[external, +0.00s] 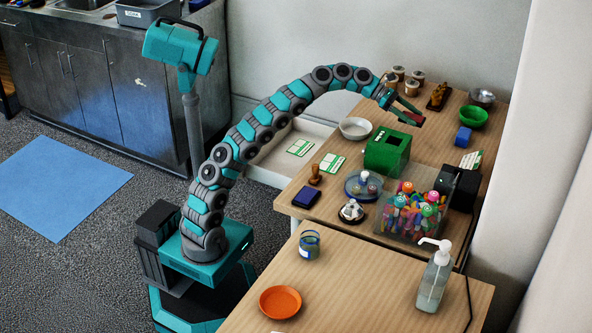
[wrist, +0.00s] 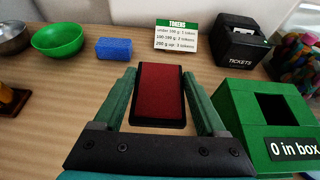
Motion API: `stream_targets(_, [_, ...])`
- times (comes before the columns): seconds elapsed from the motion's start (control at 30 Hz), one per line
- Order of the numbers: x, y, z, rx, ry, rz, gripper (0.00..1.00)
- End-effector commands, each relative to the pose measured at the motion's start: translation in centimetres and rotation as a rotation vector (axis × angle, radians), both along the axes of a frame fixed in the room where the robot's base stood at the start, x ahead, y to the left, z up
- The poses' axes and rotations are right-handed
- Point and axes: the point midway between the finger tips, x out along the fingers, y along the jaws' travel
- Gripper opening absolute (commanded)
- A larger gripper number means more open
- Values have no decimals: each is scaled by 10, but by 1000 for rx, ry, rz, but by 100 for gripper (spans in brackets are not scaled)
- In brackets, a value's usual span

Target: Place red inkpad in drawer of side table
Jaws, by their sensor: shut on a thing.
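The red inkpad (wrist: 160,93), a flat red pad in a black case, sits between the green fingers of my gripper (wrist: 162,100) in the wrist view. In the external view the inkpad (external: 411,117) shows small and dark red at the tip of my gripper (external: 408,112). My gripper is shut on it, over the side table (external: 437,133), beyond the green box. The side table's drawer (external: 270,160) is pulled out on the table's left side. A green and white card lies inside it; part of the drawer is hidden behind my arm.
A blue inkpad (external: 306,197), wooden stamp (external: 315,175) and bell (external: 351,210) sit near the front left. A blue sponge (external: 463,136) and green bowl (external: 473,117) stand right.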

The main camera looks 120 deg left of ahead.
Motion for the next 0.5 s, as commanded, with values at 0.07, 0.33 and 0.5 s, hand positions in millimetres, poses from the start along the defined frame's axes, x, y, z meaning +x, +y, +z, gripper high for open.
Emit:
stream_targets(0.07, [0, 0, 3, 2, -1, 0, 4])
stream_targets(0.33, [13, -20, 12, 1, 0, -38, 4])
stream_targets(0.5, [45, -80, 37, 0, 1, -150, 4])
